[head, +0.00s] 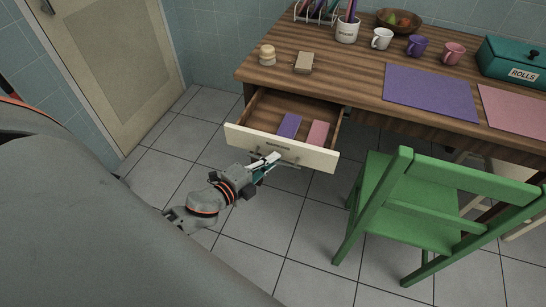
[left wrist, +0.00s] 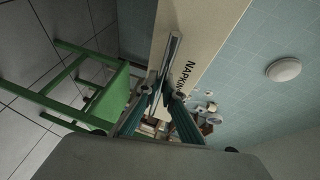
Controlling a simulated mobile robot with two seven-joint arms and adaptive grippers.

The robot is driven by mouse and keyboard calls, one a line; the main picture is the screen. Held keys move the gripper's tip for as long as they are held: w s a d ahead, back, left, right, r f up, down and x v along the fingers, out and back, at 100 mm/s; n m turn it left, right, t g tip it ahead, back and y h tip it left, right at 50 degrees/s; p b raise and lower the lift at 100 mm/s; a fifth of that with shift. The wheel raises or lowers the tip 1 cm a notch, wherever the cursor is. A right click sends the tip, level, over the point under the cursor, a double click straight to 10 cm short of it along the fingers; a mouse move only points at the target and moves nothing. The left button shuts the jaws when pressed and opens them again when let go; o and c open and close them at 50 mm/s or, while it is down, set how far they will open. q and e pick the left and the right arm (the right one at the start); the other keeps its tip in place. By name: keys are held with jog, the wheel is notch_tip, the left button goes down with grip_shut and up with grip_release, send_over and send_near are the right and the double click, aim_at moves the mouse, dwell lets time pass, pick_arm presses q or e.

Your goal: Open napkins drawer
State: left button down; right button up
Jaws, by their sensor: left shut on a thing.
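The napkins drawer (head: 238,137) under the wooden table is pulled out, with its cream front facing me. Inside it lie a purple napkin stack (head: 289,125) and a pink one (head: 318,133). My left gripper (head: 270,164) is at the drawer front, shut on the metal bar handle. In the left wrist view the handle (left wrist: 172,60) runs between the fingers, beside the drawer's label (left wrist: 187,80), which is partly cut off. My right gripper is not in view.
A green chair (head: 420,210) stands right of the drawer, close to its front corner. The wooden table (head: 330,85) carries mugs, purple and pink mats, a fruit bowl and a teal rolls box (head: 510,65). Tiled floor left of the drawer is clear.

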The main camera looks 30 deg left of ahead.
pick_arm(q)
jog(key=c, duration=2.4)
grip_release()
jog(key=shift+c, duration=0.2)
jog(key=v, duration=1.2)
